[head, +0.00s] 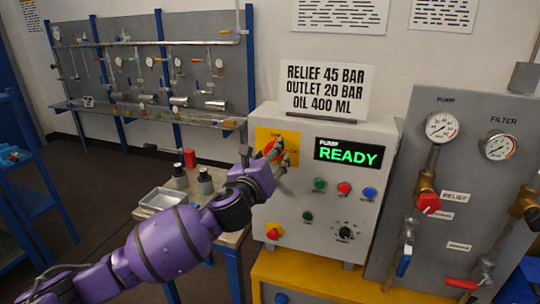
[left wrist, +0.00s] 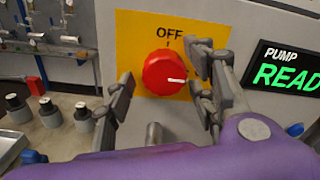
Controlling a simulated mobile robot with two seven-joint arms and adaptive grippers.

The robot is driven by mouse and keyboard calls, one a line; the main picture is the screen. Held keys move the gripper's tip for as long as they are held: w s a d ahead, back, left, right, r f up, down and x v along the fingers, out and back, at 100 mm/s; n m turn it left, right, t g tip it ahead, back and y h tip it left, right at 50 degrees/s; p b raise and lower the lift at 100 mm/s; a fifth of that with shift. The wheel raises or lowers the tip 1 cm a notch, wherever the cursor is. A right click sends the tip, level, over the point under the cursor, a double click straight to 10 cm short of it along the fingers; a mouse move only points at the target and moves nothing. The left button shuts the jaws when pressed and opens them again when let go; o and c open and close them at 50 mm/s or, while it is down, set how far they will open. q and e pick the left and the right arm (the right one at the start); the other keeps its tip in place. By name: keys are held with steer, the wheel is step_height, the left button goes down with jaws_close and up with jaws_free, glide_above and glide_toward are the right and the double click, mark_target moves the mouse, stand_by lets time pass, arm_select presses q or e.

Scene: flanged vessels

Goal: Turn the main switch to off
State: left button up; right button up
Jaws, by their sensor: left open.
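The main switch is a round red knob (left wrist: 166,72) on a yellow plate (left wrist: 137,28) on the grey control box (head: 330,216). OFF is printed above the knob, and the knob's white mark points right, not up at OFF. In the head view the knob (head: 272,149) is partly covered by my gripper. My left gripper (left wrist: 162,88) is open, with one finger left of the knob and the other fingers right of it. I cannot tell whether the fingers touch it. My right gripper is not in view.
The box carries a green READY display (head: 348,153), several coloured buttons, a black dial (head: 345,231) and a red-and-yellow button (head: 273,231). A gauge panel (head: 455,180) with valves stands right. A bench (head: 222,240) with a tray (head: 160,200) and dark-topped bottles stands left.

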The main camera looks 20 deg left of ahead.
arm_select(q)
steer(key=shift+w, duration=0.25)
steer(key=c, duration=1.1)
steer(key=shift+o, duration=0.2)
